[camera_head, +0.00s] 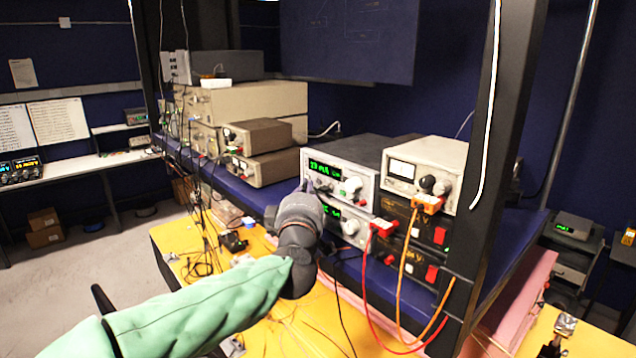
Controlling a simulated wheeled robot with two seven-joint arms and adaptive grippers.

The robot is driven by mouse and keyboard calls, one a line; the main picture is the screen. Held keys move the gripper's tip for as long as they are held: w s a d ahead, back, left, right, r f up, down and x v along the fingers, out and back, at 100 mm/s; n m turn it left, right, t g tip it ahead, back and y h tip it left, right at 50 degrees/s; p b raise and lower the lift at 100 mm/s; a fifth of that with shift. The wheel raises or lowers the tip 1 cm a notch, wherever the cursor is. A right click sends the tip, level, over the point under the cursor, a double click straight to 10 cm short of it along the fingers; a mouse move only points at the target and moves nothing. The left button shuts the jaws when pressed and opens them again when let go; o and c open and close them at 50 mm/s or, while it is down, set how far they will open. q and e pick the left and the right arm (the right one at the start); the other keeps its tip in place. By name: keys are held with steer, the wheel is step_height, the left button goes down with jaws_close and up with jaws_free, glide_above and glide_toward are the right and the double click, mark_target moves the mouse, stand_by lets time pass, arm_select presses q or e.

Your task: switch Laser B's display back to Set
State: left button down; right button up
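Two silver controllers with green displays stand stacked on the blue shelf. The upper controller (362,193) shows green digits on its display (338,171) and has a white knob (352,185). The lower controller (358,236) has a similar white knob (350,227); its display is partly hidden by my gripper. I cannot read which one is Laser B. My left gripper (304,188), on a green-sleeved arm, is at the left front edge of these controllers, its tip near the upper one's lower left corner. Its fingers overlap, so its opening and any contact are unclear. My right gripper is not in view.
A beige metered unit (424,172) sits right of the controllers, above black units with red switches (433,273). Red and orange cables (402,275) hang in front. A dark post (497,150) stands at the right. Loose wires lie on the yellow table (180,238).

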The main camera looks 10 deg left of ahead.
arm_select(q)
steer(key=shift+w+d, duration=0.1)
steer(key=shift+w, duration=0.05)
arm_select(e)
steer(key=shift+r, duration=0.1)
arm_select(q)
steer(key=shift+w+d, duration=0.15)
steer(key=shift+w, duration=0.05)
steer(key=shift+w+d+p, duration=0.2)
steer(key=shift+p, duration=0.1)
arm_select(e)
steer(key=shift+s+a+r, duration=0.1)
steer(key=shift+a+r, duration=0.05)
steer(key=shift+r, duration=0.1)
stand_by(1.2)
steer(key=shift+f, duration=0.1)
arm_select(q)
steer(key=shift+s+f, duration=0.2)
steer(key=shift+s, duration=0.05)
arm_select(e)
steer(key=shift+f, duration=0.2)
arm_select(q)
steer(key=shift+s+r, duration=0.1)
steer(key=shift+r, duration=0.05)
